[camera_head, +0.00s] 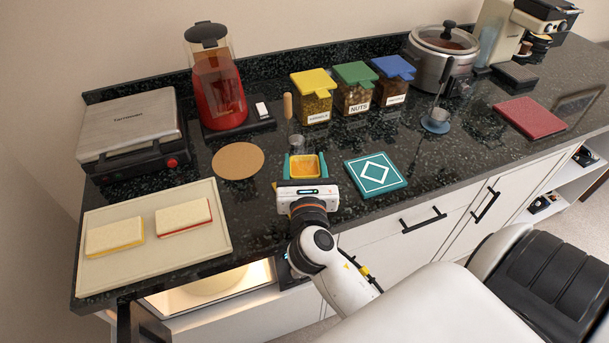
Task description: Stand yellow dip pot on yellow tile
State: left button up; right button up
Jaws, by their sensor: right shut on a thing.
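The yellow dip pot (305,166) is a small square pot with an open top, held between the teal fingers of my right gripper (304,168). My right gripper is shut on it, above the front middle of the dark counter. I cannot tell whether the pot touches the counter. A teal tile (376,174) with a white diamond lies just right of the pot. My left gripper is not in view.
A round wooden board (238,161) lies left of the gripper. A cream tray (155,264) with two sponge-like blocks is at front left. Behind stand a grill (134,130), a red blender (216,90), lidded jars (354,88) and a pot cooker (440,58). A wooden-handled tool (288,106) stands close behind.

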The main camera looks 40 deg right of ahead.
jog(key=shift+s+f, duration=0.1)
jog(key=shift+f, duration=1.1)
jog(key=shift+f, duration=0.1)
jog(key=o, duration=1.1)
jog(key=b+v, duration=0.3)
jog(key=v, duration=0.9)
